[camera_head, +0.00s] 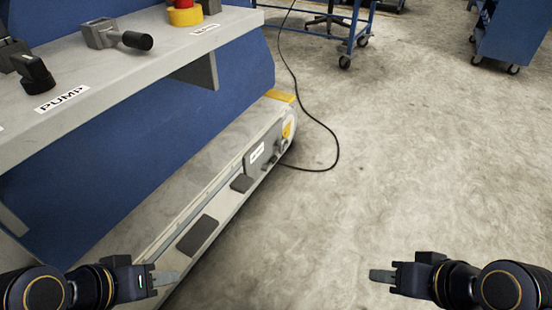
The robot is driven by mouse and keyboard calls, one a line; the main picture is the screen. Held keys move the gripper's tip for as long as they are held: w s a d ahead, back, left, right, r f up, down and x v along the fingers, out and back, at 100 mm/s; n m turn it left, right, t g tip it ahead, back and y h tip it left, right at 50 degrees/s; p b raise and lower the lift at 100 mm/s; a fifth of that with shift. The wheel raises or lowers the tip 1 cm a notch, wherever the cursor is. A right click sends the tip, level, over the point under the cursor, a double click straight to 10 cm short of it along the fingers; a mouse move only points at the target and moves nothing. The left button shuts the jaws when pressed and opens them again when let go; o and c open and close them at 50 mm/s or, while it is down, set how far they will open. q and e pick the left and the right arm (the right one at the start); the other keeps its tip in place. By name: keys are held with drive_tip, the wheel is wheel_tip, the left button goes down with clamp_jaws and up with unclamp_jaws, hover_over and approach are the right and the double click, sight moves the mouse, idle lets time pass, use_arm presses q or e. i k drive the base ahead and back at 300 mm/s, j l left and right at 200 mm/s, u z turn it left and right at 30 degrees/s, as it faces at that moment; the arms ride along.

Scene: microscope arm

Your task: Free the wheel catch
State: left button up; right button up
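A blue machine (238,80) with a long grey foot rail (213,197) stands at the left. Near the far end of the rail is a grey plate with a white label (257,152), too small to read. Small dark lever-like parts (271,161) sit beside it, close to a yellow mark; I cannot tell for certain which is the wheel catch. My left gripper (166,278) is at the bottom left, near the rail's near end and well short of the labelled plate. My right gripper (380,276) is over bare floor at the bottom right. Neither gripper's finger gap shows.
Dark pedals (197,235) lie along the rail. Above is a grey shelf (120,62) with a black-handled lever (137,41), a PUMP label (62,98) and a red-and-yellow button (185,13). A black cable (337,150) curves over open concrete floor. Blue carts (512,40) stand far back.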

sight(266, 168)
drive_tip(key=i+l+u, duration=0.2)
drive_tip(key=i+l, duration=0.65)
drive_tip(key=i+j+u, duration=0.1)
drive_tip(key=u, duration=1.15)
drive_tip(key=i+l, duration=0.15)
drive_tip(key=i, duration=0.25)
